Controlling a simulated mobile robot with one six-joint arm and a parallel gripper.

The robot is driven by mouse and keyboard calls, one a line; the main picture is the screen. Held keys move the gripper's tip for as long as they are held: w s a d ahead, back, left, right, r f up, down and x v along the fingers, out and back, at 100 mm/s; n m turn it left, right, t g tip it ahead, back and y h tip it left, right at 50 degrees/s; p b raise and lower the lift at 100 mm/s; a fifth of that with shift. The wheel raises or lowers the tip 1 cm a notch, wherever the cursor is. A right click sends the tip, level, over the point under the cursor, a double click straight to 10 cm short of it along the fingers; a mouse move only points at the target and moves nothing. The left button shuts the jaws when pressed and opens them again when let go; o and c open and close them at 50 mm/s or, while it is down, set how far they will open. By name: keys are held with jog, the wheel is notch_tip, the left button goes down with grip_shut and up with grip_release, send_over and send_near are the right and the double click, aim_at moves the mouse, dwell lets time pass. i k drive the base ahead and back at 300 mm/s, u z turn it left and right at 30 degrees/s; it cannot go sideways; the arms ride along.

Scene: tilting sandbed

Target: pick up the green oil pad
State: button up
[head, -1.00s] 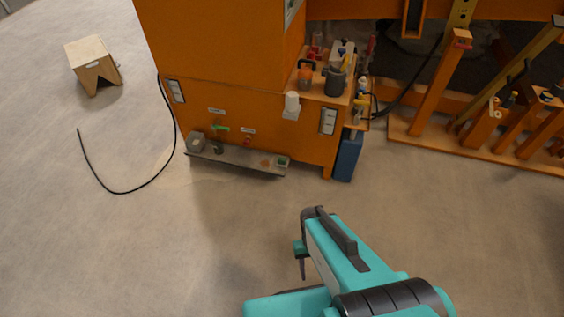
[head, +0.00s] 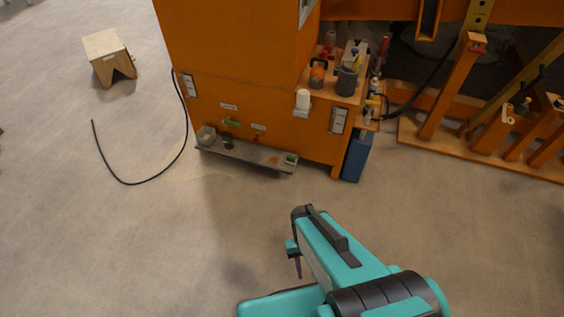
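A small green item (head: 291,159) sits at the right end of the low grey shelf (head: 250,153) on the front of the orange cabinet; it may be the oil pad, but it is too small to tell. A thin green lever-like piece (head: 231,122) is on the cabinet face above the shelf, under a white label. My gripper (head: 297,268) is in front of the shelf, nearer to me and apart from it, with bare floor between. It is seen from the side, so whether it is open or shut does not show. Nothing is visibly held.
The orange cabinet (head: 240,50) has a side ledge with several tools and cups (head: 347,80). A grey box (head: 206,136) stands at the shelf's left end. A blue canister (head: 356,157) stands right. A black cable (head: 140,183) and wooden stool (head: 107,55) are left. Foreground floor is clear.

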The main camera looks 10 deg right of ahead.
aim_at(291, 160)
jog(key=z, duration=0.65)
jog(key=k, duration=0.15)
jog(key=u, duration=3)
jog(key=k, duration=0.25)
jog(key=u, duration=2.2)
jog(key=k, duration=1.2)
jog(key=u, duration=0.3)
